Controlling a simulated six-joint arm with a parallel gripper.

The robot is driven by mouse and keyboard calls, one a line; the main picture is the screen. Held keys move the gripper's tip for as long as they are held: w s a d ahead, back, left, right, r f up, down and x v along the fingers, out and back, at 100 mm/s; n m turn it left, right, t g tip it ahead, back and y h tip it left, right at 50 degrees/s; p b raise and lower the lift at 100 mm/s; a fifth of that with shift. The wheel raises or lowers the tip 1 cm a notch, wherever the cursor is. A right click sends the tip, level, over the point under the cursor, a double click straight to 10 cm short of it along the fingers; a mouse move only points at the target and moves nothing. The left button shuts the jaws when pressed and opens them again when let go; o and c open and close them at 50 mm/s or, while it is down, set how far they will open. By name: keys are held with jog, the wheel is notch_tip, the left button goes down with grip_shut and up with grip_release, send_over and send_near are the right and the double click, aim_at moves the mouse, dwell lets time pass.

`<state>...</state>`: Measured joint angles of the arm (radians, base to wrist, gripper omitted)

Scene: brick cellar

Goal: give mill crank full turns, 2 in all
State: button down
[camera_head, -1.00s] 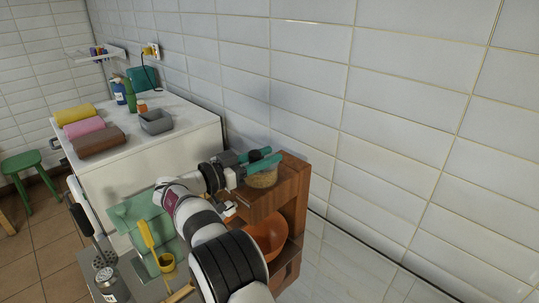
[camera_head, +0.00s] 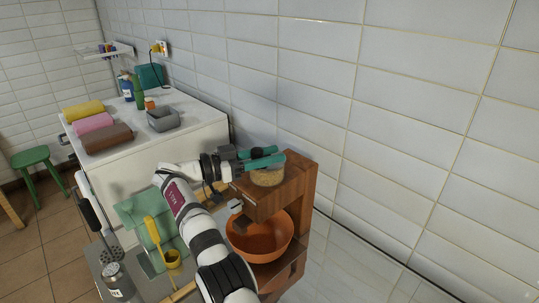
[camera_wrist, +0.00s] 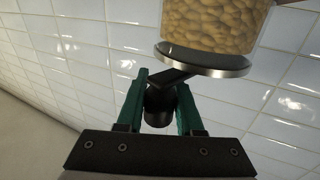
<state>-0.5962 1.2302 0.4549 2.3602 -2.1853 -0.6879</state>
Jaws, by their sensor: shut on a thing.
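The mill (camera_head: 293,190) is a brown wooden stand with a clear jar of pale beans (camera_head: 268,177) on top and an orange bowl (camera_head: 262,240) in its lower opening. My gripper (camera_head: 265,157) lies at the jar, its teal fingers partly covering it. In the wrist view, my gripper (camera_wrist: 160,95) is shut on the black crank knob (camera_wrist: 158,107), with a finger on each side. A short dark crank arm (camera_wrist: 180,76) runs from the knob towards the metal rim under the bean jar (camera_wrist: 210,25). The crank is hidden in the head view.
A white counter (camera_head: 200,122) at the back left bears rolled towels (camera_head: 105,138), a grey container (camera_head: 163,119) and bottles. The tiled wall (camera_head: 400,130) is close behind the mill.

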jog(key=shift+r, duration=0.1)
jog(key=c, duration=0.5)
grip_release()
jog(key=shift+c, duration=0.2)
jog(key=shift+d, duration=0.1)
jog(key=n+t+y, duration=0.2)
jog(key=t, duration=0.1)
jog(key=shift+w+d+n, duration=0.1)
jog(key=shift+d+n, duration=0.2)
jog(key=shift+d, duration=0.1)
jog(key=n+t+y, duration=0.1)
jog(key=d+n+t+y, duration=0.1)
jog(key=t, duration=0.1)
jog(key=n+t+y, duration=0.1)
jog(key=y, duration=0.1)
jog(key=shift+w+d+n, duration=0.15)
jog(key=shift+w+n, duration=0.15)
jog(key=shift+w, duration=0.05)
jog(key=n+t+y, duration=0.2)
jog(key=y, duration=0.1)
jog(key=w+d+n+t+y, duration=0.1)
jog(key=y, duration=0.1)
jog(key=shift+n, duration=0.4)
jog(key=shift+a+n+y, duration=0.15)
jog(key=shift+n+y, duration=0.35)
jog(key=shift+y, duration=0.5)
jog(key=s+a, duration=0.3)
jog(key=s, duration=1.2)
